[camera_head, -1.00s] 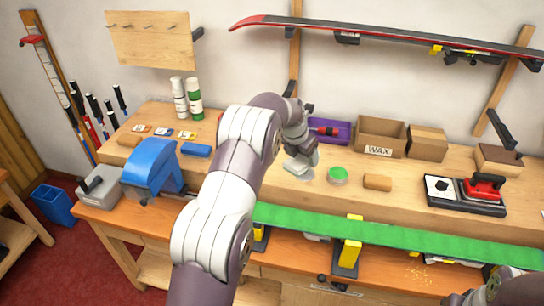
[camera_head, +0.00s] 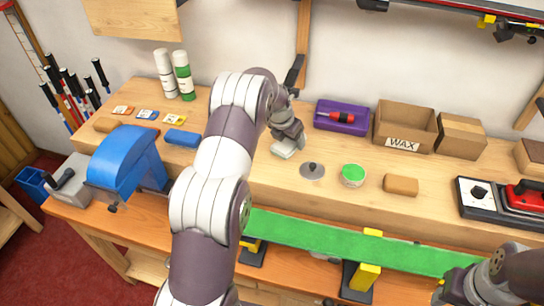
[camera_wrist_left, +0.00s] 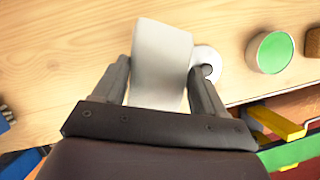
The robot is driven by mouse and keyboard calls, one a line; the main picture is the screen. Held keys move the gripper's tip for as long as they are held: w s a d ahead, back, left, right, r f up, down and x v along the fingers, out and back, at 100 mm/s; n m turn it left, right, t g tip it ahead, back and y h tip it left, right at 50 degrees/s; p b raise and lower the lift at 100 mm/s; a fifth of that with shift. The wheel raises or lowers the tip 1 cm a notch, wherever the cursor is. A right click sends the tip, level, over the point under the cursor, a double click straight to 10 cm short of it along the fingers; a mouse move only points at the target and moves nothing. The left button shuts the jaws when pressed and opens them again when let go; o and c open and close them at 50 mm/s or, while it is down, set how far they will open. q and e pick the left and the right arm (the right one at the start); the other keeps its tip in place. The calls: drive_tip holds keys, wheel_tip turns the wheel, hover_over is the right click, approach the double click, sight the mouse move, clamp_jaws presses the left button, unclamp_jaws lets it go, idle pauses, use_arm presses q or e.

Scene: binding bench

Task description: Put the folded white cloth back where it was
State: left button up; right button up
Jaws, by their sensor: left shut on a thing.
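The folded white cloth (camera_head: 285,149) is at the end of my left arm, over the light wooden bench top, left of a small grey lid with a knob (camera_head: 312,171). My left gripper (camera_head: 287,140) is shut on it. In the left wrist view, the cloth (camera_wrist_left: 160,62) stands between the two fingers and partly covers the lid (camera_wrist_left: 207,62). I cannot tell whether the cloth's lower edge touches the bench. My right gripper (camera_head: 456,287) is at the lower right, near the green ski; its fingers are not clear.
A green-topped tin (camera_head: 352,175) and a cork block (camera_head: 401,185) are to the right. A purple tray (camera_head: 341,117) and WAX box (camera_head: 404,128) stand behind. A blue block (camera_head: 182,138) and blue vise (camera_head: 128,160) are left. A green ski (camera_head: 330,240) runs along the front.

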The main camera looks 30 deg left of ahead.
use_arm(q)
hover_over(274, 161)
drive_tip(key=s, duration=0.1)
wheel_tip(274, 161, down, 3)
drive_tip(key=shift+s+f, duration=0.1)
drive_tip(key=shift+s, duration=0.05)
drive_tip(key=shift+s+a+f, duration=0.1)
drive_tip(key=shift+f, duration=0.1)
drive_tip(key=shift+f+p, duration=0.45)
drive_tip(key=shift+f, duration=1.5)
drive_tip(key=o, duration=0.9)
drive_tip(key=shift+o, duration=0.2)
